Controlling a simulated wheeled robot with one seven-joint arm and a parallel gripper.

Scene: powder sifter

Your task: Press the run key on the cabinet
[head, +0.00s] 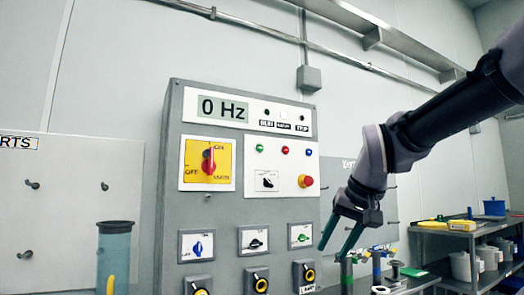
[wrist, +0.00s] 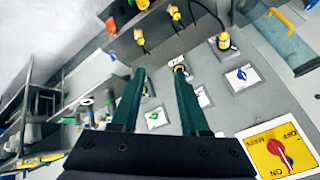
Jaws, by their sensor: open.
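The grey cabinet (head: 265,210) stands upright in the middle of the head view. Its top panel has a display (head: 222,110) reading 0 Hz and small round keys or lamps to its right, over tiny labels. One label (head: 267,124) may read RUN, but it is too blurred to be sure. My gripper (head: 333,252) is open and empty, pointing down beside the cabinet's lower right edge, well below that panel. In the wrist view my gripper (wrist: 160,70) has both green fingers spread over the cabinet's lower front. The top panel is out of that view.
A yellow main switch plate (head: 207,163) with a red knob and a red stop button (head: 306,181) sit on the cabinet front. Several knobs and cable sockets are below. A clear cylinder (head: 115,258) stands at left. A bench (head: 470,237) with containers is at right.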

